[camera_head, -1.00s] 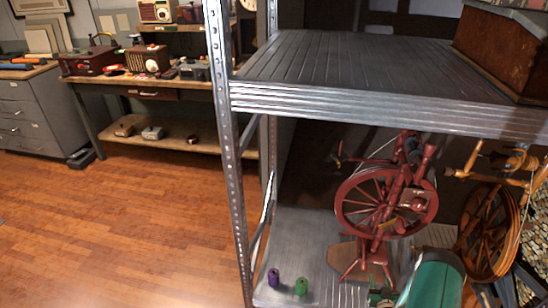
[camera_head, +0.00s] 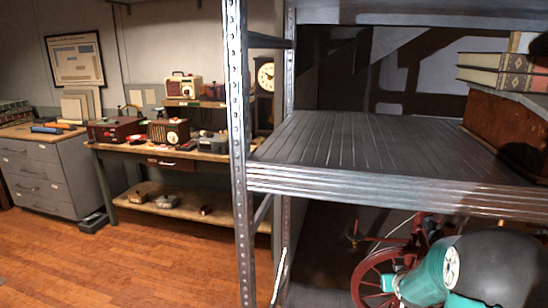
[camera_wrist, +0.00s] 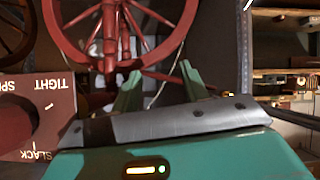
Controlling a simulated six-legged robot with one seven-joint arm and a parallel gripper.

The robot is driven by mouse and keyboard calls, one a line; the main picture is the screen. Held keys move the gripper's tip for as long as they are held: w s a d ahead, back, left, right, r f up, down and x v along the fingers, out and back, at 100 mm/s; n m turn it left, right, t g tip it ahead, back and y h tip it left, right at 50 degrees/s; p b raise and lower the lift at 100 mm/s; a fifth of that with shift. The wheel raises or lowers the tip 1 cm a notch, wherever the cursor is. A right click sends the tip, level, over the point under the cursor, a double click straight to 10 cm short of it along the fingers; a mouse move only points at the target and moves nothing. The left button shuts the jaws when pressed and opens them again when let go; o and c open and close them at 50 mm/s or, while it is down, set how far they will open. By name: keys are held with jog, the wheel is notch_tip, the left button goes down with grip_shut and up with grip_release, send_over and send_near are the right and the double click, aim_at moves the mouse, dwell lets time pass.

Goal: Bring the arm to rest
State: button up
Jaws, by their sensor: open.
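My gripper (camera_wrist: 162,88) shows in the wrist view with its two green fingers apart and nothing held between them. A red spinning wheel (camera_wrist: 120,62) lies beyond the fingertips; I cannot tell how far away it is. In the head view, my teal and black arm is at the lower right, in front of the red spinning wheel (camera_head: 372,281) on the lower shelf. The arm hides much of the wheel, and the gripper's fingers cannot be made out there.
A metal rack's grey shelf (camera_head: 350,145) spans above the wheel, with an upright post (camera_head: 240,150) on its left. A brown box (camera_head: 505,125) with books (camera_head: 508,72) stands on that shelf. A wooden bench (camera_head: 160,205) with radios is at the left. The floor (camera_head: 120,262) there is clear.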

jog(key=s+a+r+g, duration=0.2)
jog(key=s+a+r, duration=1.1)
jog(key=s+r, duration=0.25)
jog(key=s+a+r+g+y, duration=0.1)
jog(key=s+a, duration=0.3)
jog(key=s, duration=0.5)
jog(key=s+a+r+g+y, duration=0.1)
jog(key=s+a+r+g, duration=0.1)
jog(key=s, duration=0.8)
jog(key=shift+a+r+n+y, duration=0.3)
jog(key=shift+a+r, duration=0.2)
jog(key=shift+a, duration=0.65)
